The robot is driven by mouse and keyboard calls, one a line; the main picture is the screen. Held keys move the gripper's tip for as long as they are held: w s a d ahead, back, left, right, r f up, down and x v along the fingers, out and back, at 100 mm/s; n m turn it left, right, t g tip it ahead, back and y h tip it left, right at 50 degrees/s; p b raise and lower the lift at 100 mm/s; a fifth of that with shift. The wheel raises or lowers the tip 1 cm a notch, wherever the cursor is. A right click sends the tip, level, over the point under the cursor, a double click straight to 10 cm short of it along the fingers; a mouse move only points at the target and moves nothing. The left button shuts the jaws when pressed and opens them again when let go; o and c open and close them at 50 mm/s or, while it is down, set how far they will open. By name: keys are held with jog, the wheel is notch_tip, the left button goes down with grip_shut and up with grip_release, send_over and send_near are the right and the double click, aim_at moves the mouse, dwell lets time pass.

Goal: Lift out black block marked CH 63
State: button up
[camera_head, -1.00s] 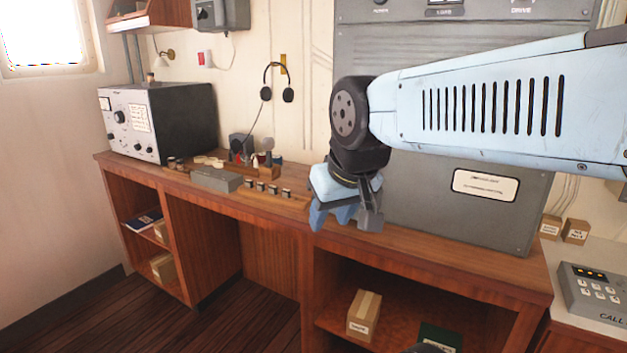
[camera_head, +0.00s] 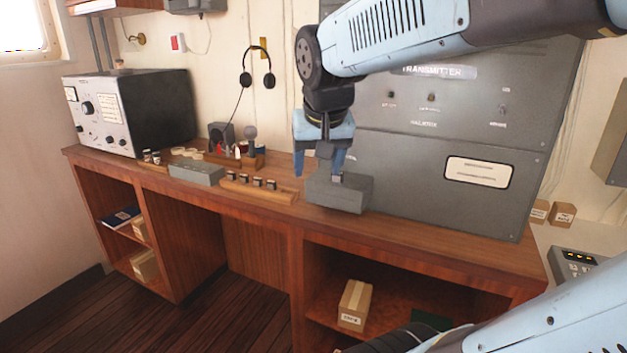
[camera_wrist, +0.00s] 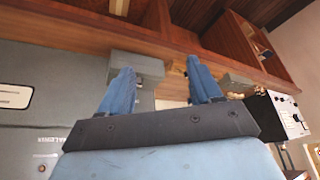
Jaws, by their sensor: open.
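Several small dark blocks with pale tops (camera_head: 258,183) stand in a row in a light wooden rack (camera_head: 230,186) on the desk. Their markings are too small to read, so I cannot tell which is CH 63. My gripper (camera_head: 318,170) is open, fingers pointing down, to the right of the rack. It is by a grey box (camera_head: 338,196), with one finger in front of the box's top. A small pale-and-dark piece shows at the box's top. In the wrist view, nothing is seen held between the spread fingers (camera_wrist: 160,66); the grey box (camera_wrist: 138,68) lies beyond them.
A second grey box (camera_head: 197,174) lies left of the rack. Behind are a microphone (camera_head: 250,138) and a hanging headset (camera_head: 257,80). A grey transmitter cabinet (camera_head: 435,190) stands close on the right. The desk's front strip (camera_head: 400,232) is clear.

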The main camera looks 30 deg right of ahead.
jog(key=w+d+r+m+g+h, duration=0.1)
jog(key=w+d+r+m, duration=0.1)
jog(key=w+d+m, duration=0.45)
jog(key=g+h, duration=0.1)
send_over(337, 181)
jog(key=a, duration=0.2)
jog(key=shift+m, duration=0.35)
notch_tip(337, 181, down, 9)
jog(key=shift+d+r, duration=0.15)
jog(key=shift+r, duration=0.05)
jog(key=shift+s+x, duration=0.15)
jog(key=shift+x, duration=1.15)
jog(key=shift+s+x, duration=0.15)
jog(key=shift+x, duration=1.15)
jog(key=shift+d, duration=0.15)
jog(key=c, duration=1.1)
